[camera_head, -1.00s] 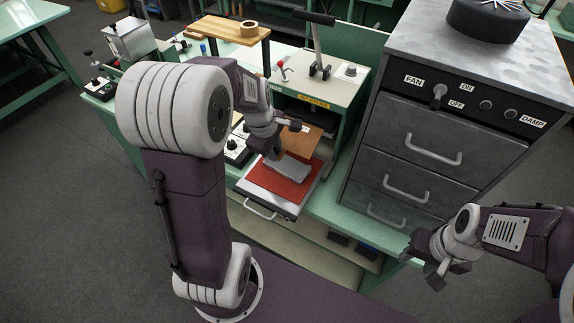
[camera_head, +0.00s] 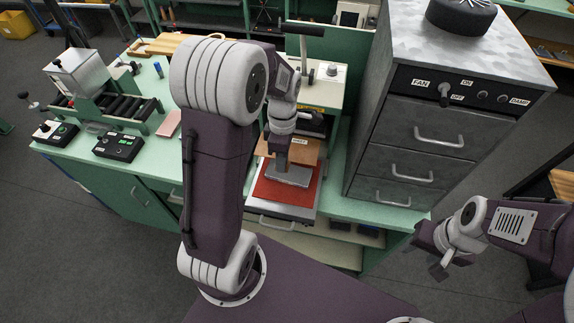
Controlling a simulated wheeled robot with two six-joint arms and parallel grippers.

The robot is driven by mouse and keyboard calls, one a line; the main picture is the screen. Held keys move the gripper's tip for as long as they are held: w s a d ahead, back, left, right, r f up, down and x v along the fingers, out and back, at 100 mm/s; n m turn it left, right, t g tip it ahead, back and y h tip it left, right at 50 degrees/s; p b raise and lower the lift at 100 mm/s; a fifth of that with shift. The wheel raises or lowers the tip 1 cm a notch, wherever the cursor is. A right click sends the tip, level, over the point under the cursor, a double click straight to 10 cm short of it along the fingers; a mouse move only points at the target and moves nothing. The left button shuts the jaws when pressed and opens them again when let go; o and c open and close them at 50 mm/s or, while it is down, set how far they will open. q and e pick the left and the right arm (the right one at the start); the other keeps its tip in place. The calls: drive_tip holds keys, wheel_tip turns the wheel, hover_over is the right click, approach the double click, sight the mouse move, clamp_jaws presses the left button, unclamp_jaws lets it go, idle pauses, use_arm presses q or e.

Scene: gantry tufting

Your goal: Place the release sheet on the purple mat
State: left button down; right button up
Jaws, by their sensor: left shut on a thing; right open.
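A pale grey flat piece (camera_head: 288,177), which looks like the release sheet, is at the far part of a red mat (camera_head: 287,194). My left gripper (camera_head: 283,163) points down and is shut on its far edge. I cannot tell whether the sheet touches the mat or hangs just above it. The mat lies on a pulled-out tray (camera_head: 283,211) with a handle; it looks red, and I see no purple mat on the bench. My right gripper (camera_head: 427,257) is open and empty at the right, away from the bench.
A tan board (camera_head: 309,150) with a small label (camera_head: 299,141) lies just behind the mat. A grey drawer cabinet (camera_head: 400,123) stands close to the right. Black control boxes (camera_head: 119,146) and a roller unit (camera_head: 124,107) are on the green bench (camera_head: 140,171) to the left.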

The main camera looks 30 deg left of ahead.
sight(289, 173)
use_arm(q)
drive_tip(key=shift+w+d, duration=0.25)
drive_tip(key=shift+d, duration=0.35)
drive_tip(key=f, duration=0.5)
drive_tip(key=shift+s+a+f, duration=0.15)
drive_tip(key=shift+a+f, duration=0.1)
drive_tip(key=shift+f, duration=0.2)
drive_tip(key=f, duration=0.3)
drive_tip(key=shift+d+f, duration=0.25)
drive_tip(key=shift+f, duration=0.3)
drive_tip(key=shift+a, duration=0.2)
use_arm(e)
drive_tip(key=shift+w+d+r, duration=0.1)
drive_tip(key=shift+w+d, duration=0.15)
drive_tip(key=shift+d, duration=0.15)
use_arm(q)
drive_tip(key=shift+f, duration=0.1)
drive_tip(key=c, duration=1.3)
unclamp_jaws()
drive_tip(key=shift+d, duration=0.1)
use_arm(e)
drive_tip(key=shift+s+d, duration=0.1)
